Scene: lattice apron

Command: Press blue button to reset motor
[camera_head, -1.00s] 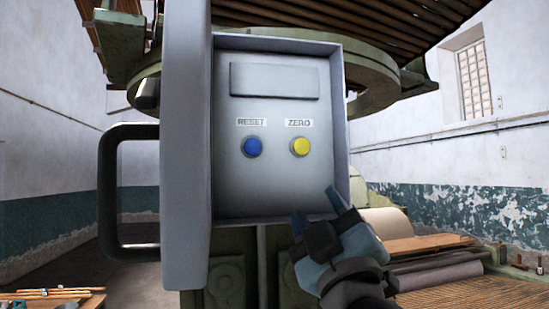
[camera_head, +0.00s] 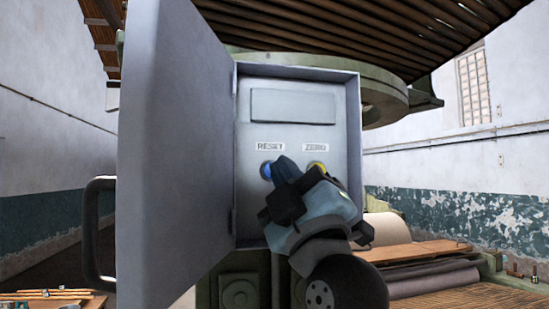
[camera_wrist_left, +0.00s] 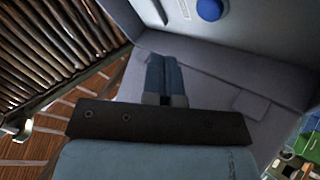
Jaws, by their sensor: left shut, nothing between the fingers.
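The blue button (camera_head: 266,170) sits under the RESET label (camera_head: 270,146) inside an open grey control box (camera_head: 292,76). In the head view its right side is partly hidden by my left gripper (camera_head: 284,164). The gripper is shut and empty, with its fingertips just right of the button in the picture. In the left wrist view the blue button (camera_wrist_left: 210,9) is at the top edge, and the closed fingers (camera_wrist_left: 164,60) are below and left of it, apart from it in the picture. My right gripper is not in view.
A yellow button (camera_head: 320,165) under ZERO is partly covered by my gripper. The box's door (camera_head: 175,150) stands open on the left, with a black handle (camera_head: 92,235). A blank panel (camera_head: 292,106) is above the buttons. Slatted machinery (camera_head: 380,30) hangs overhead.

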